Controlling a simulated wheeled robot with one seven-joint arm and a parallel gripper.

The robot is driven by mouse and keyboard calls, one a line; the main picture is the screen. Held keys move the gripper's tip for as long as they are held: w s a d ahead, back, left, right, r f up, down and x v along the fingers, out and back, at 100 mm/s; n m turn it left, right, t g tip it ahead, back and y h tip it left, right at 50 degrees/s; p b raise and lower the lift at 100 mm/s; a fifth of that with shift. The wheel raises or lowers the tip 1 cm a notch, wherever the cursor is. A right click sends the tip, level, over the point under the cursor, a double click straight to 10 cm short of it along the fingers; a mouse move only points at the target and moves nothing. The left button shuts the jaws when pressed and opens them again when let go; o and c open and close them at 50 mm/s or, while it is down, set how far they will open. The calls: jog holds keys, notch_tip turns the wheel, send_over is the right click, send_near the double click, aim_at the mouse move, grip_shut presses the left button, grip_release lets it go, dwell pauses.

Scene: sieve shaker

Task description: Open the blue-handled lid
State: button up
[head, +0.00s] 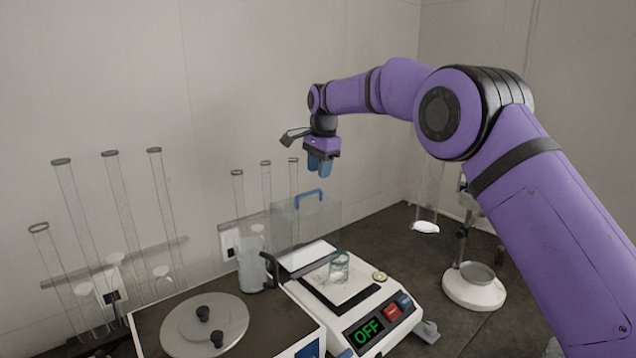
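A clear, see-through lid (320,222) with a blue handle (308,196) on top stands at the back of a white balance (372,318).
A grey round lid with black knobs (205,325) is at front left. Tall glass cylinders (120,190) stand at left. A white-based stand (473,288) is at right, with dark bench around.

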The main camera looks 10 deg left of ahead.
jog(key=shift+r, duration=0.55)
jog(key=w+d+f+m+t+y, duration=0.1)
jog(key=w+d+f+t, duration=0.25)
jog(key=w+f, duration=0.2)
jog(key=t+y, duration=0.7)
jog(key=y, duration=0.2)
send_near(312, 193)
jog(key=shift+n, duration=0.4)
jog(key=x, duration=1)
jog(key=shift+w+a+f, duration=0.1)
jog(key=shift+w+a, duration=0.1)
jog(key=shift+a, duration=0.05)
